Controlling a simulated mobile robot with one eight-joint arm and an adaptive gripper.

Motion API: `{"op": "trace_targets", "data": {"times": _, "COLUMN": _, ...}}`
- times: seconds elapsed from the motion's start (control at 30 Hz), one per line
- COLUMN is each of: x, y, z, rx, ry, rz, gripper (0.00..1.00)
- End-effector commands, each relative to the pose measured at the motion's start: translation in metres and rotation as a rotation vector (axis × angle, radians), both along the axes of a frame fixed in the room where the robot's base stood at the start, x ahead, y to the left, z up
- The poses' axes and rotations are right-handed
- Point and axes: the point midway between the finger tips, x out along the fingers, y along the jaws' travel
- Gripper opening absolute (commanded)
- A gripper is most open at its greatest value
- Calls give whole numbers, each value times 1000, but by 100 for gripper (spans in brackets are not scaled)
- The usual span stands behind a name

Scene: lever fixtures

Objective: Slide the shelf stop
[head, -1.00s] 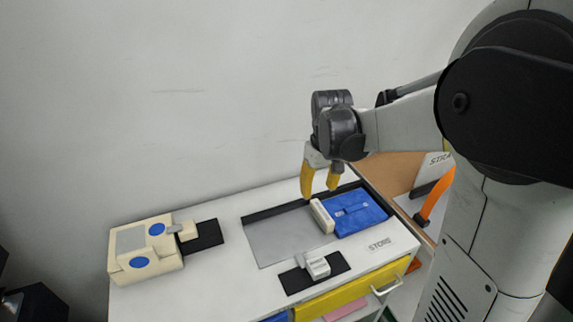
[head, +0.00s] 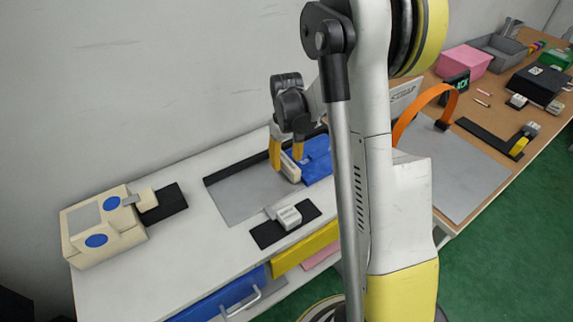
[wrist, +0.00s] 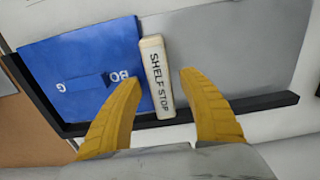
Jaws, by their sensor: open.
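The shelf stop (wrist: 157,78) is a cream block labelled "SHELF STOP". In the wrist view it stands upright in the picture, between my two yellow fingertips and a little beyond them. It touches or nearly touches the right edge of the blue box (wrist: 80,72). My gripper (wrist: 158,78) is open, with one finger on each side of the stop's line and a gap to each. In the head view my gripper (head: 285,150) is low over the grey panel (head: 232,195), at the shelf stop (head: 290,168). The blue box (head: 318,160) is partly hidden behind my arm.
A black rail (wrist: 255,103) runs along the panel's edge. A cream device (head: 100,228) with blue discs sits at the left. A small grey block (head: 288,217) on a black plate lies in front. An orange strap (head: 425,100) arches over the right-hand bench.

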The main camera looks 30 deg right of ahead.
Motion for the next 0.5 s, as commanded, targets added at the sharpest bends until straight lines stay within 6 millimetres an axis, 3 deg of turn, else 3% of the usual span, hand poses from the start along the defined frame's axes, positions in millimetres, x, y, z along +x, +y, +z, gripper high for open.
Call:
{"op": "trace_targets", "data": {"times": 0.33, "x": 0, "y": 0, "z": -5, "rx": 0, "ry": 0, "rz": 0, "gripper": 49}}
{"op": "trace_targets", "data": {"times": 0.37, "x": 0, "y": 0, "z": -5, "rx": 0, "ry": 0, "rz": 0, "gripper": 44}}
{"op": "trace_targets", "data": {"times": 0.5, "x": 0, "y": 0, "z": -5, "rx": 0, "ry": 0, "rz": 0, "gripper": 1}}
